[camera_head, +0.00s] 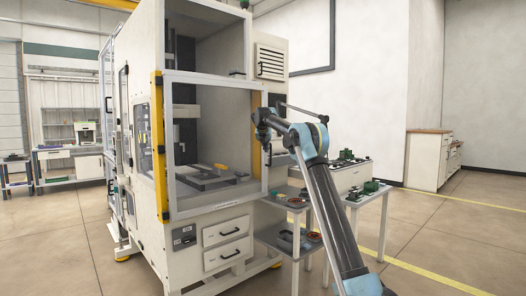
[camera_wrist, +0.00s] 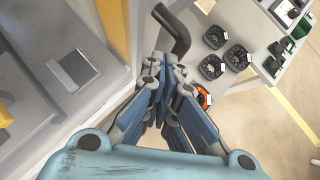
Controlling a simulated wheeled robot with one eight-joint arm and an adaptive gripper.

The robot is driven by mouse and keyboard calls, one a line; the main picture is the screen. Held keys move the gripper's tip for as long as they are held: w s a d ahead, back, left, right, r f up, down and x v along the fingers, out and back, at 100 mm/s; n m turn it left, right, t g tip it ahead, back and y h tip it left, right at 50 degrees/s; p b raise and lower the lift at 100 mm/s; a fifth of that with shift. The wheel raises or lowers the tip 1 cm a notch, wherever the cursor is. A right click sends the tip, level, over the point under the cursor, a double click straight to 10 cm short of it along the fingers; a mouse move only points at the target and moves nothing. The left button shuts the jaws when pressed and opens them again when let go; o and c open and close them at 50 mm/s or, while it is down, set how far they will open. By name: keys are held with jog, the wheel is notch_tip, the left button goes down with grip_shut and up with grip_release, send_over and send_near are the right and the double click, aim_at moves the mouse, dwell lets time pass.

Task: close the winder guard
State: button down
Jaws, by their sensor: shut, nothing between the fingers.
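The winder guard (camera_head: 168,150) is a clear panel in a grey frame on the front of the winder. It stands in front of the work chamber between two yellow posts. From this angle I cannot tell whether it is fully closed. My gripper (camera_head: 264,132) is at the right edge of the guard, by the right yellow post. In the wrist view my gripper (camera_wrist: 163,88) is shut and empty. A dark bent handle (camera_wrist: 176,32) stands just beyond its fingertips. I cannot tell whether they touch. The gripper hides the handle's lower end.
The winder cabinet (camera_head: 225,236) has two drawers below the guard. Right of it, a side table (camera_head: 290,203) holds dark spools (camera_wrist: 214,37), and another table (camera_head: 374,195) holds green parts. Open floor (camera_head: 425,235) lies to the right.

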jog(key=s+d+r, duration=0.5)
jog(key=d+r, duration=0.1)
jog(key=r, duration=0.1)
jog(key=s+d+m+g, duration=0.1)
jog(key=s+d+m, duration=0.35)
jog(key=s, duration=0.35)
jog(key=s+d+m+g, duration=0.1)
jog(key=s+d+m, duration=0.3)
jog(key=s+d, duration=0.3)
jog(key=s+d+f+m+g, duration=0.1)
jog(key=s+d+f+m, duration=0.15)
jog(key=s, duration=0.45)
jog(key=s+d+f+m, duration=0.2)
jog(key=s+f+m, duration=0.1)
jog(key=s, duration=0.4)
jog(key=s+d+f+m+g, duration=0.1)
jog(key=s+d+f+m, duration=0.2)
jog(key=s, duration=0.4)
jog(key=s+d+f+m+g, duration=0.1)
jog(key=s+f+m, duration=0.7)
jog(key=s+f, duration=0.8)
jog(key=s+d+f+m+g+y, duration=0.1)
jog(key=s+d+f+m, duration=0.2)
jog(key=s+f+m, duration=0.6)
jog(key=s+f, duration=0.3)
jog(key=s, duration=0.4)
jog(key=s+f, duration=0.3)
jog(key=s, duration=0.4)
jog(key=shift+f+g, duration=0.4)
jog(key=shift+s+d, duration=0.1)
